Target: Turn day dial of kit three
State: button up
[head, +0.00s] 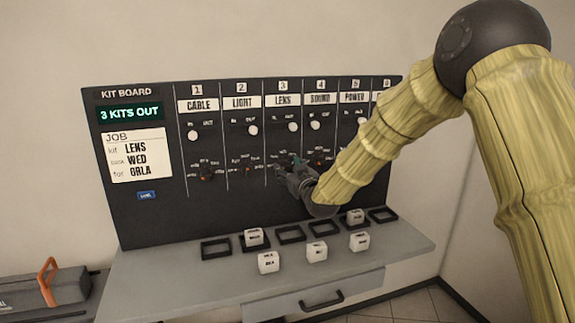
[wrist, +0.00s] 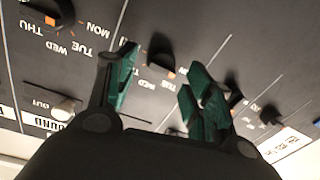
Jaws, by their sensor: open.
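The kit board (head: 150,215) stands upright on a grey shelf, with numbered columns. Column three is labelled LENS (head: 284,100), and its white knob (head: 292,127) is visible. My gripper (head: 288,162) is over that column's dial area and largely hides the dial in the head view. In the wrist view, the dark day dial of kit three (wrist: 160,52), with a small orange mark, appears between the green fingertips of my open gripper (wrist: 162,72). Contact cannot be told. Its setting is hard to read. The job card (head: 138,155) reads LENS, WED, ORLA.
The SOUND dial (wrist: 45,12) sits close beside my gripper, with its white knob (wrist: 66,108) below the labels. The LIGHT dial (head: 247,169) is on the other side. White blocks (head: 268,262) and dark frames (head: 216,249) occupy the shelf (head: 190,285) below.

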jog(key=shift+w+a+f, duration=0.15)
jog(key=shift+w+a, duration=0.1)
jog(key=shift+w, duration=0.45)
jog(key=c, duration=1)
